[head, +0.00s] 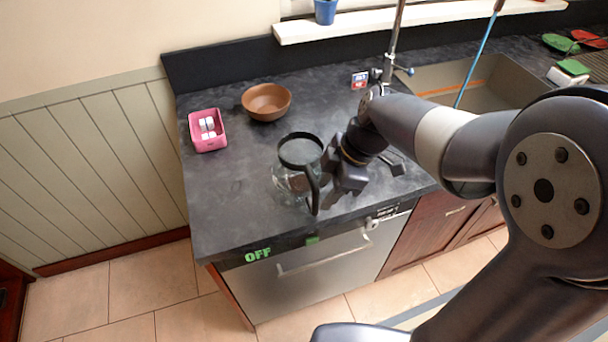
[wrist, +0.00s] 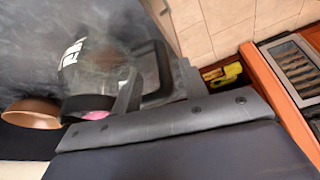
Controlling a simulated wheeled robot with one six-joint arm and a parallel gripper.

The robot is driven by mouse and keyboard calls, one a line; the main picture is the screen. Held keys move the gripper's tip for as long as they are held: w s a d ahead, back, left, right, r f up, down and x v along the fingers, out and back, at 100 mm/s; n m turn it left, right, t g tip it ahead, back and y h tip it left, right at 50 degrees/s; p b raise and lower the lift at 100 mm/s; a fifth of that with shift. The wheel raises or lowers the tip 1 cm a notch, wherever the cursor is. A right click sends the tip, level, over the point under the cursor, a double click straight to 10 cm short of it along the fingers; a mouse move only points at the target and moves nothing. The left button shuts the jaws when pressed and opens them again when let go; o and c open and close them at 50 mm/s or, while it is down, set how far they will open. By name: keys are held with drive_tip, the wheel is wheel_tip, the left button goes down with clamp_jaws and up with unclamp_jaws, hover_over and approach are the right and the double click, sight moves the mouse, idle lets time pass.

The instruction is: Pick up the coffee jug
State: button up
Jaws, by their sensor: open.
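The coffee jug (head: 286,180) is clear glass with a black lid and a black handle. It stands upright on the dark countertop near the front edge. My gripper (head: 331,174) is just to its right at the handle side, low over the counter. In the wrist view the glass jug (wrist: 92,68) is blurred, and its black handle (wrist: 163,62) shows between the two fingers of my gripper (wrist: 158,82). The fingers are apart and open. I cannot tell whether either finger touches the handle.
A brown bowl (head: 267,101) and a pink container (head: 207,131) with white items stand behind the jug to the left. A sink (head: 450,85) with a tap is at the right.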

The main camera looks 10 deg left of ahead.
sight(318, 213)
drive_tip(key=x, duration=0.4)
drive_tip(key=shift+s+f+p, duration=0.1)
drive_tip(key=shift+s+p, duration=0.1)
drive_tip(key=shift+p, duration=0.2)
clamp_jaws()
